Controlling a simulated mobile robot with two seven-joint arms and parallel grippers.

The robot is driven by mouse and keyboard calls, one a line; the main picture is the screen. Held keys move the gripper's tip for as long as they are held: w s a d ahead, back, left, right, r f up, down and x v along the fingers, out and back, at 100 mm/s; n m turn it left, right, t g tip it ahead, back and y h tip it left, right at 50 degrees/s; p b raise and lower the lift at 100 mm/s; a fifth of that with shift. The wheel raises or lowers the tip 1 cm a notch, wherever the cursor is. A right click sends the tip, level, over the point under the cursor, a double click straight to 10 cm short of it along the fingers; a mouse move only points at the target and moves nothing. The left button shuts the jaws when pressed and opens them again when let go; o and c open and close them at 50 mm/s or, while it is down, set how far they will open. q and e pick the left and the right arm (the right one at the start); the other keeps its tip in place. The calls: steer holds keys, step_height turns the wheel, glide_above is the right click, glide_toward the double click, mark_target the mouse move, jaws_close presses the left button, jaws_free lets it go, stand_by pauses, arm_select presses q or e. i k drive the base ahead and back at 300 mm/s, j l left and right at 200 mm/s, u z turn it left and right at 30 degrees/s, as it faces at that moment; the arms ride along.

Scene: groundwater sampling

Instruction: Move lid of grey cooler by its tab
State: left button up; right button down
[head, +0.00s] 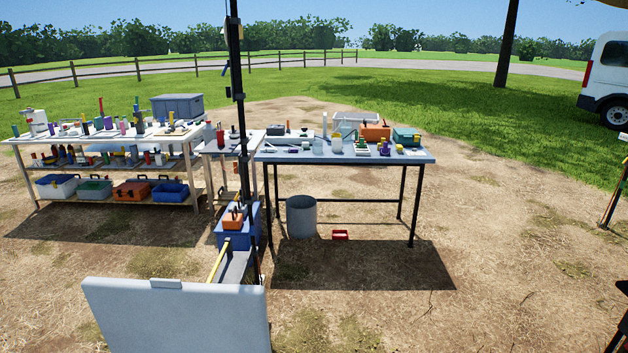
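A large pale grey panel (180,318) stands raised at the bottom left of the head view, close to me. It looks like the lid of the grey cooler, tilted up on edge. A small tab (166,284) sticks up at the middle of its top edge. The lower part of the panel is cut off by the frame, and no cooler body shows below it. Neither of my grippers is in view, and nothing is seen touching the panel or the tab.
A dark pole (238,100) rises behind the panel, beside a blue box (236,238). A blue-grey table (300,157) with sampling gear stands beyond, a grey bucket (301,217) under it. A crowded workbench (40,139) stands left. Open ground lies right.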

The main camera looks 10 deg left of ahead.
mark_target(154, 315)
steer(key=k+u, duration=0.1)
steer(key=u, duration=1.1)
steer(key=k, duration=0.6)
steer(key=k+u, duration=0.3)
steer(key=u, duration=0.15)
steer(key=k+j+u, duration=0.2)
steer(key=u, duration=0.2)
steer(key=k+u, duration=0.1)
steer(key=u, duration=1.65)
steer(key=l+u, duration=0.1)
steer(key=l, duration=0.2)
steer(key=k+l+u, duration=0.1)
steer(key=l, duration=0.25)
steer(key=k+l, duration=0.15)
steer(key=l, duration=0.15)
steer(key=k+l, duration=0.1)
steer(key=l, duration=0.3)
steer(key=k+l, duration=0.15)
steer(key=l, duration=0.3)
steer(key=k+l, duration=0.1)
steer(key=l, duration=0.3)
steer(key=k+l, duration=0.1)
steer(key=l, duration=0.3)
steer(key=k+l, duration=0.1)
steer(key=l, duration=0.35)
steer(key=u, duration=0.05)
